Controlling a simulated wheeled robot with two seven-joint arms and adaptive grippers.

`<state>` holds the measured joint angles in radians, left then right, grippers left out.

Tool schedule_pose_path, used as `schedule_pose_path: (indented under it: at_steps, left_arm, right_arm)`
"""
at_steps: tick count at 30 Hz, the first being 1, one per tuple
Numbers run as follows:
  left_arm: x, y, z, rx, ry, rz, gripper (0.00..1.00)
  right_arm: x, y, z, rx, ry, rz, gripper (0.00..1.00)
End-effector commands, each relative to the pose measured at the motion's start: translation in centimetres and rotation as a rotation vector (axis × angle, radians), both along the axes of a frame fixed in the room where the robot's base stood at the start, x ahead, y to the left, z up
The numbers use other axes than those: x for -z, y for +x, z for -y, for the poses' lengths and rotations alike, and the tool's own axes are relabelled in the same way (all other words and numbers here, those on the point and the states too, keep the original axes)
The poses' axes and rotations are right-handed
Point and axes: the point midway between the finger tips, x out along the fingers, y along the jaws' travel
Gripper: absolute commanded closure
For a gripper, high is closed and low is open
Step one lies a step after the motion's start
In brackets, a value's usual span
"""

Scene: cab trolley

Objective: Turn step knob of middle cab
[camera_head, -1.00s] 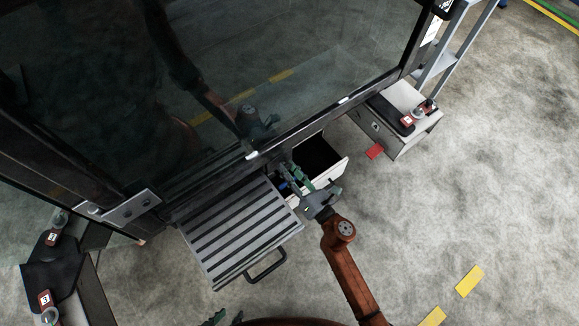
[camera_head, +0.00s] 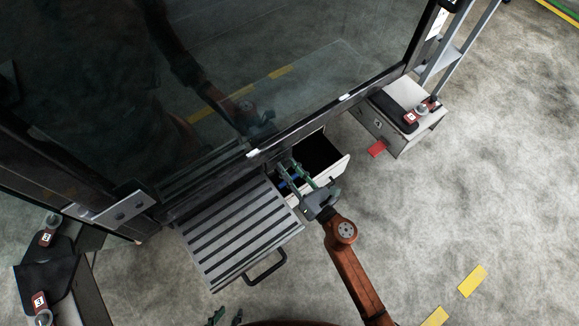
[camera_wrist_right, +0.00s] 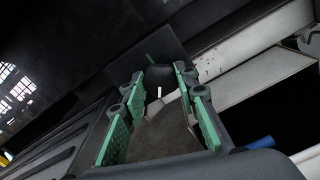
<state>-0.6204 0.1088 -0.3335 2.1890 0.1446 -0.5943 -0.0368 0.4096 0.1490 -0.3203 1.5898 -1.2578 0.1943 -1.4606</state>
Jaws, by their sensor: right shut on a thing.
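The step knob (camera_wrist_right: 158,76), dark and rounded with a white mark below it, shows between the green fingertips in the right wrist view. My right gripper (camera_head: 289,167) reaches in beside the glass cab's lower frame, at the gap between the slatted step (camera_head: 240,236) and the open white drawer (camera_head: 331,173). Its green fingers (camera_wrist_right: 159,85) stand on both sides of the knob and are shut on it. The fingers and frame hide the knob in the head view. My left gripper (camera_head: 226,316) shows only its tips at the bottom edge, apart and empty.
A blue handle-like part (camera_wrist_right: 262,142) lies close to the right fingers. A black handle (camera_head: 267,267) sticks out from the step. A white cabinet (camera_head: 402,112) with a red pedal stands right, near a ladder (camera_head: 446,62). Open floor lies to the right.

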Motion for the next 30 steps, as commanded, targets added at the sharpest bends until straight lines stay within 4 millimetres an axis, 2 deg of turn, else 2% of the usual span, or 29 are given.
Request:
schedule_pose_path:
  at_steps: [1,2,9,20,23,30]
  left_arm:
    - [0.0,0.0,0.0,0.0,0.0,0.0,0.6]
    - [0.0,0.0,0.0,0.0,0.0,0.0,0.6]
    - [0.0,0.0,0.0,0.001,-0.001,0.0,0.6]
    - [0.1,-0.1,-0.2,0.0,0.003,-0.003,0.6]
    - [0.1,-0.1,-0.1,0.0,0.002,-0.002,0.6]
    - [0.0,-0.1,-0.1,0.0,0.001,-0.002,0.6]
  right_arm:
    - [0.2,0.1,0.3,0.006,-0.002,-0.004,0.97]
    - [0.2,0.1,0.3,0.006,-0.002,-0.004,0.72]
    - [0.1,0.1,0.1,0.003,0.0,-0.003,0.55]
    - [0.1,-0.3,0.3,0.001,0.001,-0.002,0.54]
    - [0.2,-1.2,1.0,0.001,0.0,-0.003,0.54]
    - [0.2,-5.2,3.9,0.002,0.001,-0.005,0.54]
